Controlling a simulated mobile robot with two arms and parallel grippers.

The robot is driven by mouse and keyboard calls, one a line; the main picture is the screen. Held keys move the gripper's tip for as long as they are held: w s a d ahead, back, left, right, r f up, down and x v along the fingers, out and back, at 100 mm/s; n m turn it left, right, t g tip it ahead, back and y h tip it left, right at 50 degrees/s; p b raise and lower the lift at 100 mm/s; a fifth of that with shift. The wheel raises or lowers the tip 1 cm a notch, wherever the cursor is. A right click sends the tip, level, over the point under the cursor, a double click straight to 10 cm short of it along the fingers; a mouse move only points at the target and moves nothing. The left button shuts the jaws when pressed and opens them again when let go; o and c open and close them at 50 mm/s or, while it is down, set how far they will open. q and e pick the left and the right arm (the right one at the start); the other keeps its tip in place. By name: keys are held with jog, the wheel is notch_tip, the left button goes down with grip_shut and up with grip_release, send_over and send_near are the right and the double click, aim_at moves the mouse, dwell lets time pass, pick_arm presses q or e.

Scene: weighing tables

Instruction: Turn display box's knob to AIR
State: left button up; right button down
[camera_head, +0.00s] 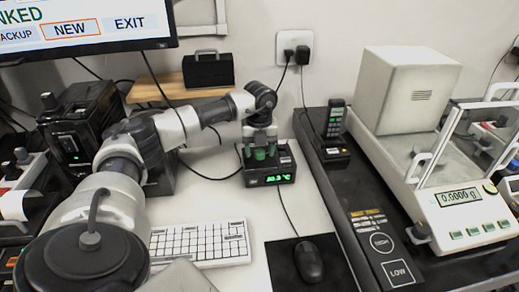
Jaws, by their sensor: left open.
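The display box (255,179) is a small black box on the white table, with green lit digits reading about 30.3 °C on its front. My left arm reaches in from the left, and its gripper (259,150) points down at the top of the box. The gripper is open. Small green parts show between and around its fingertips; I cannot tell which belong to the knob and which to the fingers. The knob's pointer and the AIR mark are hidden or too small to read. Contact with the knob cannot be told. My right gripper is not in view.
A white keyboard (200,243) and a black mouse (309,262) lie in front. A handset (335,118) in its cradle and a balance (455,205) reading 0.0000 g stand right. A black case (208,71) sits on a wooden shelf (165,88) behind. A monitor (85,27) hangs upper left.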

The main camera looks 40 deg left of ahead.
pick_arm(q)
jog(key=shift+c, duration=0.2)
jog(key=c, duration=0.9)
